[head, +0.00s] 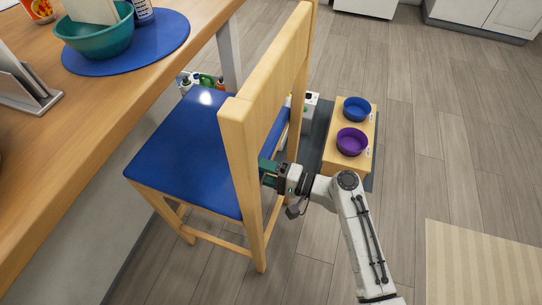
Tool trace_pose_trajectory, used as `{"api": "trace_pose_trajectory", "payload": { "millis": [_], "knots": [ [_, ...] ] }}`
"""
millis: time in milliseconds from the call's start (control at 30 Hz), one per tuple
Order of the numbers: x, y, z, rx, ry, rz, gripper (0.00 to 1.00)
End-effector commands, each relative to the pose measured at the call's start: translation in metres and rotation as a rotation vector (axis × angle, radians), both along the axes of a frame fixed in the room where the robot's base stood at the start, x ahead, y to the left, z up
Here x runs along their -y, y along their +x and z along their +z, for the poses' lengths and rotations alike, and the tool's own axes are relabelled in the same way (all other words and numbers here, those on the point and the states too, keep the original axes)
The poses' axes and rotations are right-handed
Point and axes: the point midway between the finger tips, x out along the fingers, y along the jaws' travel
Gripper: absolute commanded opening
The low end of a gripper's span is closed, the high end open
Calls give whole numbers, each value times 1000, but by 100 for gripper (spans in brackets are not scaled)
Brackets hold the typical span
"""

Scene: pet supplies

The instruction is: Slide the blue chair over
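The blue chair (187,148) has a blue seat and a light wooden frame and backrest. It stands beside the wooden table, with its seat partly near the table's edge. My gripper (268,172) is at the chair's backrest, at the gap between its uprights just above seat height. Green fingertips show beside the near upright. The upright hides part of the fingers, so I cannot tell whether they are open or shut on the wood.
The wooden table (110,95) at left bears a blue mat with a teal bowl (97,36). A wooden feeder (343,172) with blue and purple bowls stands on a dark mat right of the chair. A beige rug (470,265) lies lower right.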

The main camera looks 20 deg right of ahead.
Motion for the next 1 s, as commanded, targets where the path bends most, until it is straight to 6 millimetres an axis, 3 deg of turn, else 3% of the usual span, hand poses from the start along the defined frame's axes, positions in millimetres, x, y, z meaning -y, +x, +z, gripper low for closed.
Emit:
{"api": "trace_pose_trajectory", "payload": {
  "millis": [67, 600, 1000],
  "knots": [
    [0, 0, 0, 0, 0, 0, 53],
    [0, 0, 0, 0, 0, 0, 1],
    [0, -1, -1, -1, 0, 0, 0]
  ]
}}
